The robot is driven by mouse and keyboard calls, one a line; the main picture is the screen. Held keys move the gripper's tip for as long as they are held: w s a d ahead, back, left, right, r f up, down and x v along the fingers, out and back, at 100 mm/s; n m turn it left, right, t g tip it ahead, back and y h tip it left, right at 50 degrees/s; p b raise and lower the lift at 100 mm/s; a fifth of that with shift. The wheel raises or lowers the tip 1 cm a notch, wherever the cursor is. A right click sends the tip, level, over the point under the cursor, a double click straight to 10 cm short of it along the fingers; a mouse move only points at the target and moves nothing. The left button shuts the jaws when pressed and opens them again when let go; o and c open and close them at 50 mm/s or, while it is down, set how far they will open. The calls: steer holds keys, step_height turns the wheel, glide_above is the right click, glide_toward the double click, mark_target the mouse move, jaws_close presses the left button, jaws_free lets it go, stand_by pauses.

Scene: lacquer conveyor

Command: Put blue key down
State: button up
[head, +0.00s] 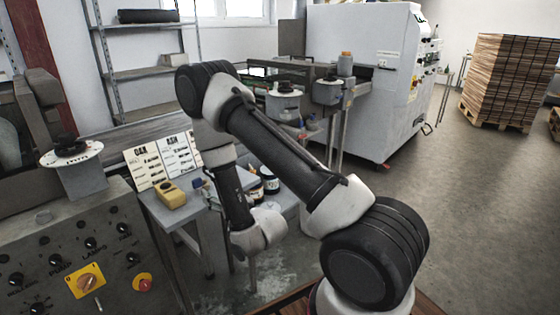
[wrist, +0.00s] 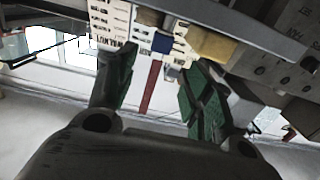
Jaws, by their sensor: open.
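In the wrist view, my gripper (wrist: 157,60) has its two green-padded fingers spread apart, with nothing visibly clamped between them. A small blue piece (wrist: 162,43), which looks like the blue key, shows just past the fingertips, in front of the white label cards (wrist: 112,22). It appears apart from both fingers. I cannot tell its exact shape or whether it rests on the table. In the head view, my forearm reaches down beside the small table (head: 182,222); my gripper is mostly hidden there, and I cannot make out the blue piece.
A yellow block (head: 170,195) sits on the small table by the cards; it also shows in the wrist view (wrist: 213,45). A control panel (head: 85,255) stands at left. Dark jars (head: 269,181) stand behind my forearm. The floor (head: 470,210) at right is clear.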

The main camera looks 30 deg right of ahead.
steer(key=w+d+r+m+g+h, duration=0.1)
steer(key=w+d+r+g+h, duration=0.2)
steer(key=r, duration=0.5)
steer(key=s+d+r+g, duration=0.3)
steer(key=d+r, duration=0.3)
steer(key=r, duration=0.2)
steer(key=s+d+r+m+g+h, duration=0.1)
steer(key=s+d+r+g, duration=0.1)
steer(key=s, duration=0.8)
steer(key=s+d+r+g, duration=0.2)
steer(key=s+d+r, duration=0.1)
steer(key=s, duration=0.8)
steer(key=s+d+r+m+g+h, duration=0.1)
steer(key=s+r, duration=0.4)
steer(key=s, duration=0.6)
steer(key=shift+s+d+m+g+h, duration=0.2)
steer(key=shift+d+m+g+h, duration=0.1)
steer(key=shift+d+g, duration=0.65)
steer(key=shift+a+r, duration=0.1)
